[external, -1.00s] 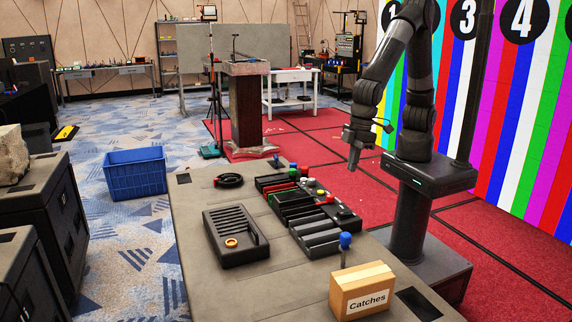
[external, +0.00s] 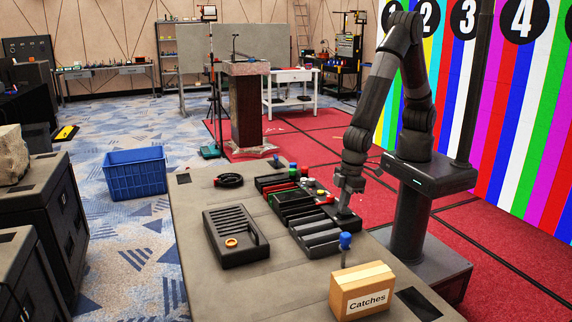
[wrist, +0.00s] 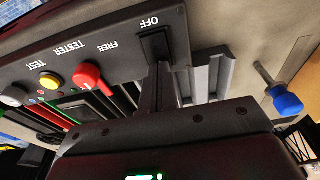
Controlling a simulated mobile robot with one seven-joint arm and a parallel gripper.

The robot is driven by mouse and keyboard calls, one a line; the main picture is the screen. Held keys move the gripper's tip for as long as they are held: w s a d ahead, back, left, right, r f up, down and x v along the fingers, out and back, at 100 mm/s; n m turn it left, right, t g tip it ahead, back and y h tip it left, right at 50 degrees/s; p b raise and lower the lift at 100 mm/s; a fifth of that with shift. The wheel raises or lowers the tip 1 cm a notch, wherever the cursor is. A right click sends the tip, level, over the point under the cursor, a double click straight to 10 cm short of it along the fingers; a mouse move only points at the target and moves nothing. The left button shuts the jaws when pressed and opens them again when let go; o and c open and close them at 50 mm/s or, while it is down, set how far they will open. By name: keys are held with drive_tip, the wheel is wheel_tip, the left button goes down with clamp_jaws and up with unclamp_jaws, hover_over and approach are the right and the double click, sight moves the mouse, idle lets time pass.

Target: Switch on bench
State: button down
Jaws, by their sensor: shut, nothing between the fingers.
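The bench tester unit (external: 311,221) lies on the grey table, with coloured buttons and slots on top. In the wrist view its panel (wrist: 115,42) carries upside-down labels OFF, FREE, TESTER and TEST. A black rocker switch (wrist: 154,42) sits beside the OFF label. A red knob (wrist: 88,76) and a yellow button (wrist: 50,80) stand further left. My gripper (external: 346,211) is shut and empty, pointing down at the unit's right end. In the wrist view its fingertips (wrist: 158,70) are at the edge of the switch; I cannot tell whether they touch it.
A black slotted tray (external: 236,236) with an orange ring lies to the left. A black coil (external: 229,180) lies behind it.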

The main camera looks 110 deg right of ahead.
drive_tip(key=shift+f, duration=0.2)
drive_tip(key=shift+w+f+g, duration=0.2)
drive_tip(key=shift+g, duration=0.1)
drive_tip(key=shift+s, duration=0.2)
drive_tip(key=shift+s+r, duration=0.1)
drive_tip(key=shift+s, duration=0.55)
drive_tip(key=shift+r, duration=0.1)
wheel_tip(320, 180, up, 14)
drive_tip(key=s, duration=0.2)
idle(0.4)
drive_tip(key=shift+s, duration=0.1)
